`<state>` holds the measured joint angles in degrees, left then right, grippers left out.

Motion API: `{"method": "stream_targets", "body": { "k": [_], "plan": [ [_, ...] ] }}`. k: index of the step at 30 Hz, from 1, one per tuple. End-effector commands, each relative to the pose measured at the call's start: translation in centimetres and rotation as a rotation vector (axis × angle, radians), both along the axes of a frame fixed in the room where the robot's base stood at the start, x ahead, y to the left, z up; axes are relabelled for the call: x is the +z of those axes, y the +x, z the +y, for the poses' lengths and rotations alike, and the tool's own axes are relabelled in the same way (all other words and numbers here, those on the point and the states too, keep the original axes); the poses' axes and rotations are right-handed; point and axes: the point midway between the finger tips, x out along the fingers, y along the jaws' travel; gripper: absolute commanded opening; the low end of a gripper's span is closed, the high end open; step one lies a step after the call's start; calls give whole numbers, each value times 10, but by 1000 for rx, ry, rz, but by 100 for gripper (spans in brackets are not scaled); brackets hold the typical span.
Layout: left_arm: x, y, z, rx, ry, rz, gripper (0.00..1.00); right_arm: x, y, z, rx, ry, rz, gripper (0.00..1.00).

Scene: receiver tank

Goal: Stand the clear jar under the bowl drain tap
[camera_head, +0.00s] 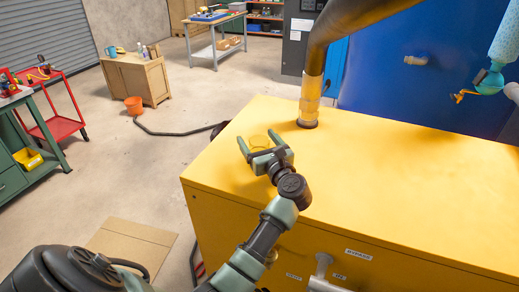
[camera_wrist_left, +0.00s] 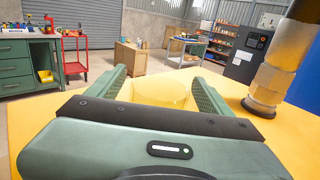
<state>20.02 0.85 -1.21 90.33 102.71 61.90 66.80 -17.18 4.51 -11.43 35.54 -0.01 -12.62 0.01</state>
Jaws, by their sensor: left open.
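The clear jar (camera_head: 260,142) looks yellow because the yellow top shows through it. It stands on the yellow cabinet top (camera_head: 390,180), near its left edge. My left gripper (camera_head: 264,146) is open, with a finger on each side of the jar. In the left wrist view the jar (camera_wrist_left: 160,93) sits between the two green fingers; I cannot tell whether they touch it. At the upper right of the head view a pale blue speckled bowl (camera_head: 507,38) hangs with a teal tap (camera_head: 489,80) and a yellow-orange lever below it. My right gripper is not in view.
A thick dark pipe with a brass fitting (camera_head: 311,100) rises from the cabinet top behind the jar. A blue panel (camera_head: 420,80) stands behind. The cabinet top between jar and tap is mostly clear. Labelled fittings (camera_head: 322,268) stick out of the cabinet front.

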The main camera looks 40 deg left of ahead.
Motion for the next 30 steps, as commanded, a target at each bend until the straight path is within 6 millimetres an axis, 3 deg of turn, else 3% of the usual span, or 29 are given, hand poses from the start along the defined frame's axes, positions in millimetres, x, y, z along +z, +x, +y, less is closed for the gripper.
{"method": "stream_targets", "body": {
  "k": [4, 11, 12, 20, 30],
  "plan": [
    [1, 8, 13, -1, 0, 0, 81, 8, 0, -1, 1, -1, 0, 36],
    [-1, 9, 14, -2, -1, 0, 81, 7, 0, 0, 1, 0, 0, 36],
    [-1, 9, 14, -2, -1, 0, 78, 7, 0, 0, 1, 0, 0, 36],
    [-1, 9, 14, -1, -1, -1, 6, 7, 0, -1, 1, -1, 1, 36],
    [5, 9, 14, -1, -1, -3, 6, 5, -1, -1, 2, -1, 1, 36]
  ]
}}
